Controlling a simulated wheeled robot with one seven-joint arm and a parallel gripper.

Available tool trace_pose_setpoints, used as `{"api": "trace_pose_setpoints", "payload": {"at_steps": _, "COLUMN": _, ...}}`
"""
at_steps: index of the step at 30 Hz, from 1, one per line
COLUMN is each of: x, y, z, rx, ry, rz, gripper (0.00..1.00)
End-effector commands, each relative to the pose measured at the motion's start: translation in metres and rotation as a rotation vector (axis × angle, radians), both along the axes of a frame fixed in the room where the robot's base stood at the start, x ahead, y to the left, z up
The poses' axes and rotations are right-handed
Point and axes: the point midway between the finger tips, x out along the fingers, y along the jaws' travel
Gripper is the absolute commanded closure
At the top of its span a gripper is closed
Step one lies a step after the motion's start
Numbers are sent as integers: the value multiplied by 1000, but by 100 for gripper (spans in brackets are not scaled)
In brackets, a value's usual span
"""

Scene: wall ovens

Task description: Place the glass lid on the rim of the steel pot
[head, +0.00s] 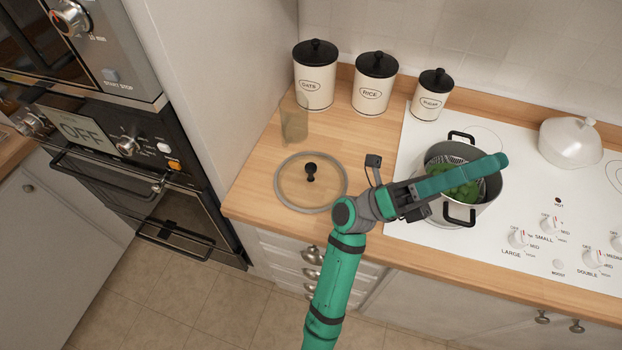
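The glass lid (290,203) lies flat on the wooden counter, left of the cooktop. It is clear, with a steel rim and a black knob on top. The steel pot (484,212) stands on the white cooktop without a lid. It has two black handles, and something green and leafy shows inside. My arm reaches over the counter's front edge, and its green link crosses above the pot, hiding part of its rim and inside. Dark parts at the arm's end, near my gripper (416,211), show between lid and pot. The fingers cannot be made out. The lid is apart from my arm.
Three canisters, oats (315,88), rice (371,98) and a smaller one (431,104), stand along the back. A clear tumbler (294,125) stands just behind the lid. A white lidded pot (569,143) is at the right. A tall wall-oven unit (130,150) bounds the left.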

Motion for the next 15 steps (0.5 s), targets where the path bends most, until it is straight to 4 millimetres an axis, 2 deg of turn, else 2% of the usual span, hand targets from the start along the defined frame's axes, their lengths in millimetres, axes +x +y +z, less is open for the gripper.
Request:
{"api": "trace_pose_setpoints", "payload": {"at_steps": 3, "x": -3, "y": -20, "z": 1, "rx": 130, "ry": -162, "rz": 2, "gripper": 68}}
{"api": "trace_pose_setpoints", "payload": {"at_steps": 7, "x": -4, "y": -38, "z": -8, "rx": 276, "ry": -326, "rz": 1, "gripper": 68}}
{"api": "trace_pose_setpoints", "payload": {"at_steps": 11, "x": 0, "y": -51, "z": -26, "rx": 436, "ry": -482, "rz": -2, "gripper": 68}}
{"api": "trace_pose_setpoints", "payload": {"at_steps": 15, "x": 10, "y": -56, "z": -53, "rx": 618, "ry": -642, "rz": -9, "gripper": 68}}
